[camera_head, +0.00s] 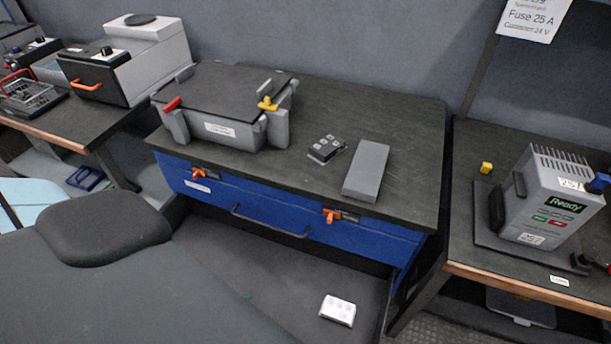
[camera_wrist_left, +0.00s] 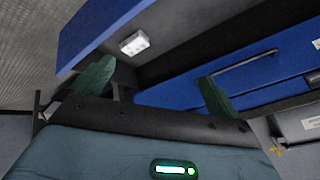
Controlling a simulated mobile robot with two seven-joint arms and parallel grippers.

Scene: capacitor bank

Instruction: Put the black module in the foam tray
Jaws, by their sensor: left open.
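A small black module (camera_head: 326,149) with light studs on its top lies on the dark bench top, between a grey housing and a grey block. A dark grey recessed surface (camera_head: 270,258) below the blue bench front may be the foam tray; I cannot tell for sure. A white module (camera_head: 338,310) lies on it and also shows in the left wrist view (camera_wrist_left: 134,43). My left gripper (camera_wrist_left: 155,75) is open, its two green fingers apart with nothing between them, facing the blue front. It cannot be made out in the head view. My right gripper is not in view.
The grey housing (camera_head: 225,120) has red and yellow latches. The grey block (camera_head: 366,170) lies close right of the black module. The blue front (camera_head: 270,209) has orange latches and a bar handle. A grey "Ready" device (camera_head: 550,205) stands on the right bench. The bench's back right is clear.

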